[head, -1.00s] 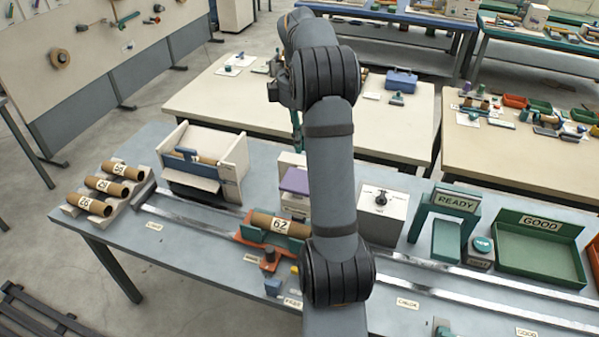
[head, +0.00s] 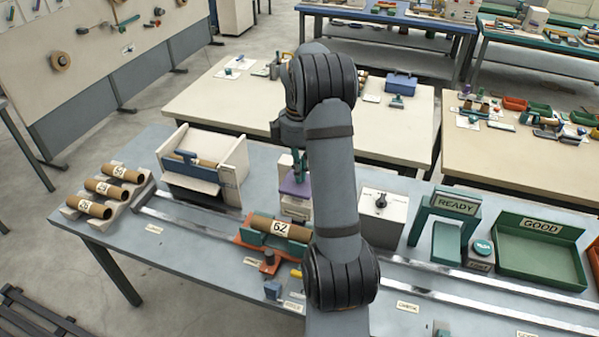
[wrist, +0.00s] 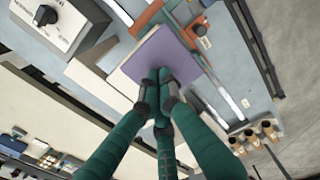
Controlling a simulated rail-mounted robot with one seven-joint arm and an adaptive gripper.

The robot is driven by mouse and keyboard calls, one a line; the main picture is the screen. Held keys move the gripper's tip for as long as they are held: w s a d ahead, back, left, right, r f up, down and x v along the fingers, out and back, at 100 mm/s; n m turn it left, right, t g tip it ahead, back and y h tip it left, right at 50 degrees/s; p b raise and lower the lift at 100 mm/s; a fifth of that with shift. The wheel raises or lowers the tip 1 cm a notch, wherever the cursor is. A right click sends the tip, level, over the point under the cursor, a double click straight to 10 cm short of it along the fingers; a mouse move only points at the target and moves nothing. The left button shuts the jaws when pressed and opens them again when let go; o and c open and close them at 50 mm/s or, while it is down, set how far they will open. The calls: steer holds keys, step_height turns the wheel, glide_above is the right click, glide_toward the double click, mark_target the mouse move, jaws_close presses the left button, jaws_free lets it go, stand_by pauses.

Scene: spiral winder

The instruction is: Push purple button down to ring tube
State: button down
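The purple button (head: 294,187) is a flat square pad on a pale block behind the tube carriage. It fills the upper middle of the wrist view (wrist: 158,52). My gripper (head: 299,168) is above it, pointing down. In the wrist view, its teal fingers (wrist: 161,78) are drawn together, empty, with their tips over the near part of the pad. I cannot tell whether they touch it or whether it is pressed in. The brown tube (head: 270,223) marked 62 lies in an orange and green carriage (head: 250,239) on the rail, just in front of the button.
A white knobbed box (head: 382,212) stands right of the button. A white-sided winder frame (head: 237,160) stands left. Several tubes (head: 103,189) rest on a rack at the far left. A green GOOD tray (head: 540,262) and READY gate (head: 455,204) stand right.

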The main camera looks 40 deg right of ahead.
mark_target(300, 187)
step_height(300, 187, down, 5)
steer(key=b, duration=0.3)
steer(key=shift+r+b, duration=0.1)
steer(key=shift+b, duration=0.25)
steer(key=shift+s+a+r, duration=0.15)
steer(key=shift+s+a, duration=0.1)
steer(key=shift+s, duration=0.15)
steer(key=r+p, duration=0.4)
steer(key=r, duration=0.1)
steer(key=shift+w+d+r+p, duration=0.15)
steer(key=shift+w+d+p, duration=0.1)
steer(key=shift+w+p, duration=0.15)
step_height(300, 187, up, 10)
steer(key=shift+f, duration=0.2)
steer(key=shift+f, duration=0.15)
